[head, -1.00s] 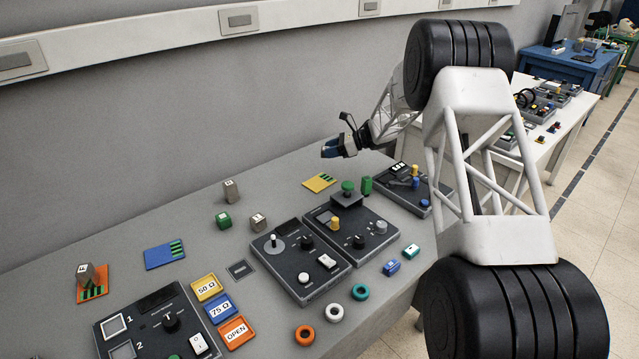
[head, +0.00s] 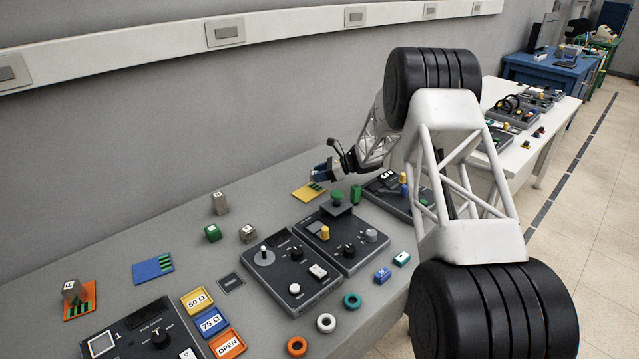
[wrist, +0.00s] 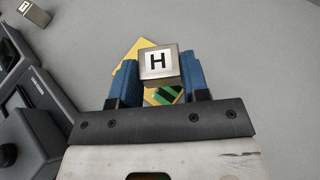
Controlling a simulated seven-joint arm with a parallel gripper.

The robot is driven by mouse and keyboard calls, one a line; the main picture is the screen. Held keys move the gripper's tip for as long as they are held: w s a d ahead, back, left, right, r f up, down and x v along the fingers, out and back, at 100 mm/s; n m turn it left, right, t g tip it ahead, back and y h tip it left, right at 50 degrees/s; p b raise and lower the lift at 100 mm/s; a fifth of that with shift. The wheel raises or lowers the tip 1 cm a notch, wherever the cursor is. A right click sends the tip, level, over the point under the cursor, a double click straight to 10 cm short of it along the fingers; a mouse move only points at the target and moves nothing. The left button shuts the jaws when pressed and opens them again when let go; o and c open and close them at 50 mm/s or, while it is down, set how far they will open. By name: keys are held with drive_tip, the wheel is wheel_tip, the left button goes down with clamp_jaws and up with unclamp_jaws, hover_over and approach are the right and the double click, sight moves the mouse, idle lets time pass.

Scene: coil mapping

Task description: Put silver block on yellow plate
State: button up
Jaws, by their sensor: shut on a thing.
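My gripper (head: 322,172) is shut on a silver block marked H. In the wrist view the block (wrist: 158,65) sits between the two blue fingers (wrist: 158,80), lettered face toward the camera. The yellow plate (head: 304,195), with green and black stripes at one side, lies on the grey table just below my gripper in the head view. In the wrist view the plate (wrist: 128,53) shows behind the block and fingers, partly hidden. The block appears to be above the plate; I cannot tell whether they touch. The block is not clearly visible in the head view.
Other silver blocks stand on the table (head: 220,203) (head: 248,233) and on the orange plate (head: 83,311). Control boxes (head: 342,240) lie right of the yellow plate.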

sight(320, 189)
drive_tip(key=shift+f, duration=0.1)
drive_tip(key=shift+f, duration=1.8)
drive_tip(key=shift+f, duration=0.1)
drive_tip(key=o, duration=1)
drive_tip(key=shift+c, duration=0.2)
drive_tip(key=shift+d, duration=0.1)
drive_tip(key=v, duration=1.2)
